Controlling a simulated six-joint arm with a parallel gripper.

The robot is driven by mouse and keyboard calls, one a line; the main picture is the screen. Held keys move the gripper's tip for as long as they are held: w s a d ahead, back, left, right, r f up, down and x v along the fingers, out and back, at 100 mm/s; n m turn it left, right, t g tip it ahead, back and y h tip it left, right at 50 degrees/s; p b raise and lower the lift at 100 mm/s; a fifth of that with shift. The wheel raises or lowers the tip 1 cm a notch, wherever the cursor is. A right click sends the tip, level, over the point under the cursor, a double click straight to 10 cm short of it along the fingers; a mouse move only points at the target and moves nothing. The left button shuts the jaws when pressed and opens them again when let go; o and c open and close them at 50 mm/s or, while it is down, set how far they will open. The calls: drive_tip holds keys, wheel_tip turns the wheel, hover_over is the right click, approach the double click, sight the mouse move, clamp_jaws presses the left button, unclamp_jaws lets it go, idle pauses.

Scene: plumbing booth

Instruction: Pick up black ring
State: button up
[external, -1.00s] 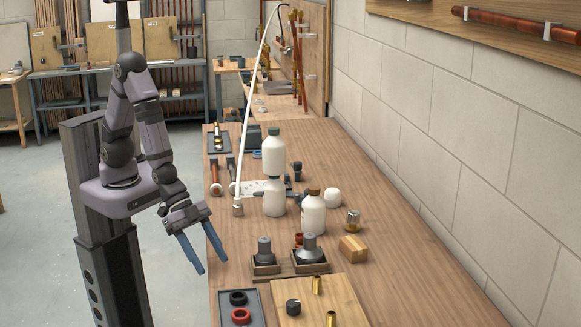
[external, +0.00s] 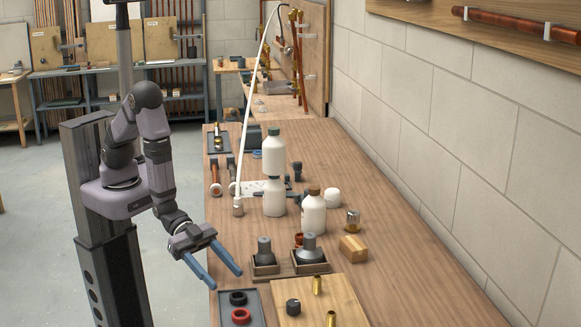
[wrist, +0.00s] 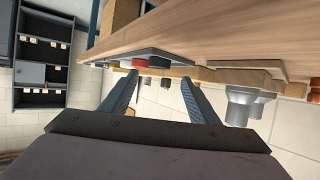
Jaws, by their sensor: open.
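The black ring (external: 238,298) lies on a grey tray (external: 257,311) at the near left corner of the workbench, just behind a red ring (external: 241,316). In the wrist view the black ring (wrist: 158,66) shows small and dark beside the red ring (wrist: 140,64), on the tray. My gripper (external: 226,279) is open and empty. Its blue fingers are spread and reach over the bench's left edge, beside the tray's far end and apart from the ring. In the wrist view my two fingers (wrist: 160,88) point toward the tray.
A wooden board (external: 335,288) with a black cap (external: 293,307) and brass fittings lies right of the tray. Two grey funnel-like parts in wooden holders (external: 309,262) stand behind it. White bottles (external: 313,213) stand farther back. Bare bench lies at the right.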

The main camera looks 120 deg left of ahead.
sight(242, 300)
drive_tip(key=shift+p+x, duration=1.05)
drive_tip(key=shift+x, duration=1.75)
drive_tip(key=shift+s+d+f, duration=0.1)
drive_tip(key=shift+d+f, duration=0.05)
drive_tip(key=shift+f, duration=0.05)
drive_tip(key=c, duration=1.1)
